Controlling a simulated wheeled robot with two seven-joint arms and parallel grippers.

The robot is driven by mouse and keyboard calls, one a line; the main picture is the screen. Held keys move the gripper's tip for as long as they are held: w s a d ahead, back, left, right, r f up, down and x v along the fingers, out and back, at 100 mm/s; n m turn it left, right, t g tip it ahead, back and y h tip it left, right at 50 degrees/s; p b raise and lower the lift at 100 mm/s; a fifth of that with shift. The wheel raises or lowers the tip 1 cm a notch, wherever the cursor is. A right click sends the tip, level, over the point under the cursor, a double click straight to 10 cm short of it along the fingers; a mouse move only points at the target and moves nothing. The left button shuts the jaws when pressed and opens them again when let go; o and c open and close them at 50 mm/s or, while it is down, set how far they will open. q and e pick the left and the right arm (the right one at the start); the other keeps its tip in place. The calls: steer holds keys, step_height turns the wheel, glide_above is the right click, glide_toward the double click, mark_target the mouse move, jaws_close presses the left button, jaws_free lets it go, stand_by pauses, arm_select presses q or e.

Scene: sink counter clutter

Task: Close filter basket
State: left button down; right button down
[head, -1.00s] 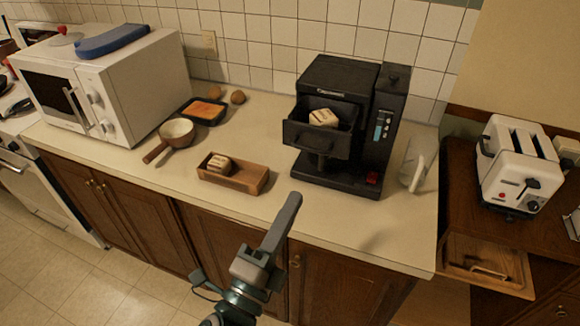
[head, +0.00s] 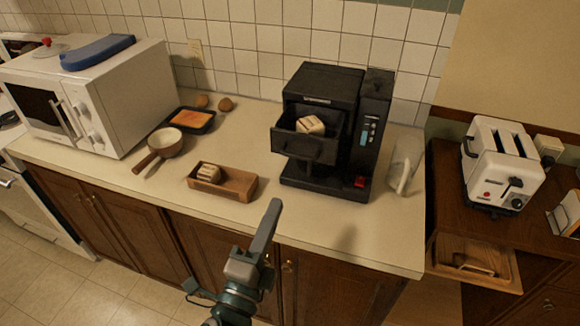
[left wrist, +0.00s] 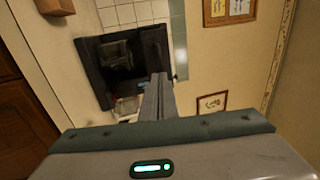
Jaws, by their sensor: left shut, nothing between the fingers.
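The black coffee machine (head: 323,125) stands on the counter right of the middle. Its filter basket (head: 305,147) is a black drawer pulled out at the front, with a pale brown-striped block (head: 311,125) in it. My left gripper (head: 274,206) is shut and empty in front of the counter edge, below and in front of the basket, apart from it. In the left wrist view the shut fingers (left wrist: 157,96) point toward the dark machine (left wrist: 125,65), which appears turned on its side. My right gripper is not in view.
A wooden box (head: 232,184) with another block stands left of the machine. A saucepan (head: 165,143), a black tray (head: 192,120) and a white microwave (head: 95,95) are farther left. A clear item (head: 401,176) stands right of the machine. The counter front is mostly bare.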

arm_select(q)
steer(key=p, duration=0.4)
glide_toward(305, 136)
step_height(305, 136, down, 2)
steer(key=w, duration=0.3)
steer(key=shift+s+a+f, duration=0.1)
steer(key=shift+s+f, duration=0.05)
steer(key=shift+f, duration=0.1)
steer(key=x, duration=0.4)
steer(key=f+b+x, duration=0.1)
steer(key=x, duration=0.3)
steer(key=f+b+x, duration=0.1)
steer(key=x, duration=0.3)
steer(key=shift+f, duration=0.2)
steer(key=shift+w+r, duration=0.1)
steer(key=shift+w, duration=0.25)
steer(key=shift+s+r, duration=0.1)
steer(key=shift+r, duration=0.15)
